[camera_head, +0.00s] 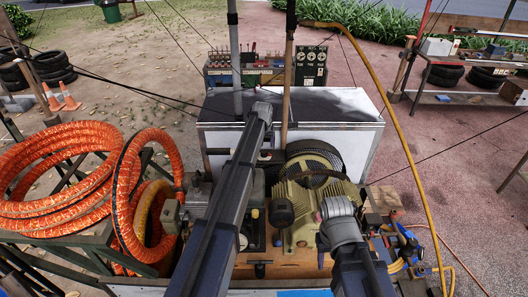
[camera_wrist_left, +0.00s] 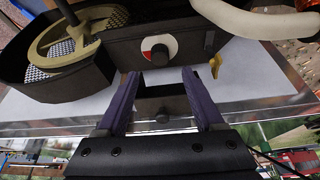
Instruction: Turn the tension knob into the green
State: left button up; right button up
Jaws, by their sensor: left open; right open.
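In the left wrist view a black tension knob (camera_wrist_left: 160,54) sits on a round dial on a dark housing. The dial face is mostly white with red at its left; no green can be made out. My left gripper (camera_wrist_left: 160,74) is open, its two purple fingers pointing at the housing, one on each side of the line to the knob. Nothing is between the fingertips, and they appear short of the knob. In the head view my left arm reaches over the cart, and its fingers are hidden. My right arm is over the machine's right side, with no fingers visible.
A pulley with a mesh guard (camera_wrist_left: 78,45) is left of the dial, and a pale hose (camera_wrist_left: 262,20) is at upper right. In the head view, a ribbed motor (camera_head: 305,205) stands beside my arms. Orange hose coils (camera_head: 60,170) lie left; a yellow hose (camera_head: 400,135) runs right.

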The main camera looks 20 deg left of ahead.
aim_at(264, 151)
pick_arm(q)
jog(key=b+x, duration=0.6)
jog(key=x, duration=0.1)
jog(key=shift+w+f, duration=0.1)
grip_shut()
dwell(0.5)
